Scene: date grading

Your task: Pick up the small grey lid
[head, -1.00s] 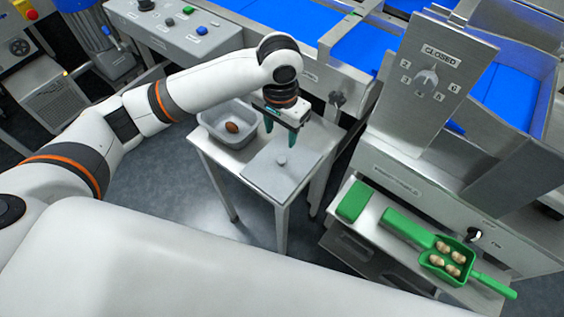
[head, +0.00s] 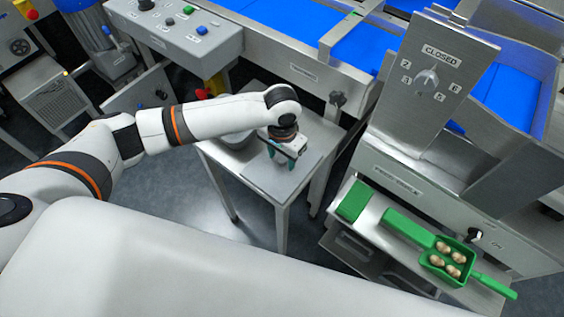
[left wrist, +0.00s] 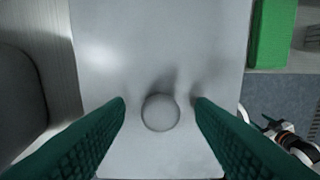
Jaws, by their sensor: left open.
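My left gripper (head: 281,160) is above the lid, pointing down. In the left wrist view its green fingers (left wrist: 160,108) are open, one on each side of the knob, with gaps to it. In the head view the gripper hides the knob.
A grey tub (head: 236,138) stands beside the lid on the steel table (head: 240,172), mostly hidden by my arm. At right, a green scoop (head: 415,236) holding several dates and a green block (head: 352,201) rest on a metal shelf. A control panel (head: 185,35) stands behind.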

